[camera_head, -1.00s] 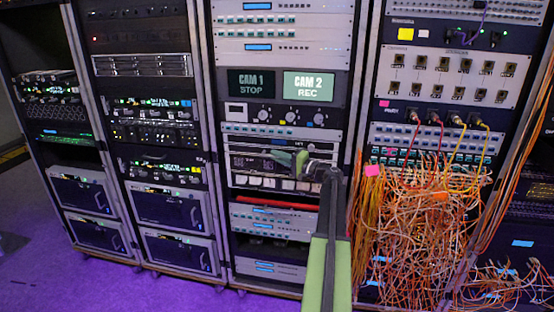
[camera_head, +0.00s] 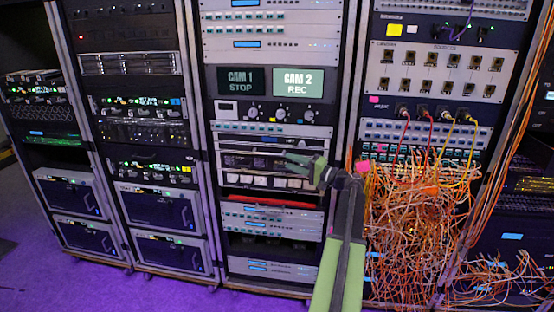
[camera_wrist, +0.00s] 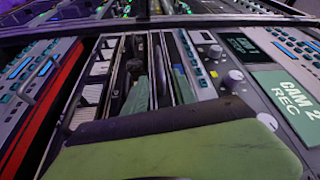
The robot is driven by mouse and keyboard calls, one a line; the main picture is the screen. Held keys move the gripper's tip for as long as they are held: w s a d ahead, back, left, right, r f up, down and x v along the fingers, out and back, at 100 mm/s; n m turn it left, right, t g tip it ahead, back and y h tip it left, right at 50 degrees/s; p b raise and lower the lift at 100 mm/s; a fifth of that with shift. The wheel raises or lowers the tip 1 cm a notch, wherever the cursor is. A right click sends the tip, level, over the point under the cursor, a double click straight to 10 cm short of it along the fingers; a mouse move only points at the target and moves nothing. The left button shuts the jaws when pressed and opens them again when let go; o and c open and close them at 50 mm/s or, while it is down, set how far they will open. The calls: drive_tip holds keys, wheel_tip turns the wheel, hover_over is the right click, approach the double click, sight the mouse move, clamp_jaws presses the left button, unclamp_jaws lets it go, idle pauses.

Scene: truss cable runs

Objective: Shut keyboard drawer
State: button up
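What looks like the keyboard drawer (camera_head: 262,181) is a unit with a row of white keys in the middle rack, below the CAM 1 and CAM 2 screens. I cannot tell for sure how far it stands out. In the wrist view the rack appears turned, with the white keys (camera_wrist: 91,93) left of a dark slot. My gripper (camera_head: 298,158), green and dark, lies in front of the unit's right half, pointing left. In the wrist view its slim green finger (camera_wrist: 137,96) overlaps the slot. Contact is unclear, and the finger gap cannot be made out.
A red strip (camera_head: 268,204) runs below the keys. Knobs (camera_head: 254,114) and the CAM 2 screen (camera_head: 297,83) sit above. A dense tangle of orange cables (camera_head: 420,220) hangs close to the right of my arm. Purple floor (camera_head: 60,285) is clear at the lower left.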

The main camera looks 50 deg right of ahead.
drive_tip(key=s+d, duration=0.1)
drive_tip(key=s, duration=0.5)
drive_tip(key=shift+s+f, duration=0.25)
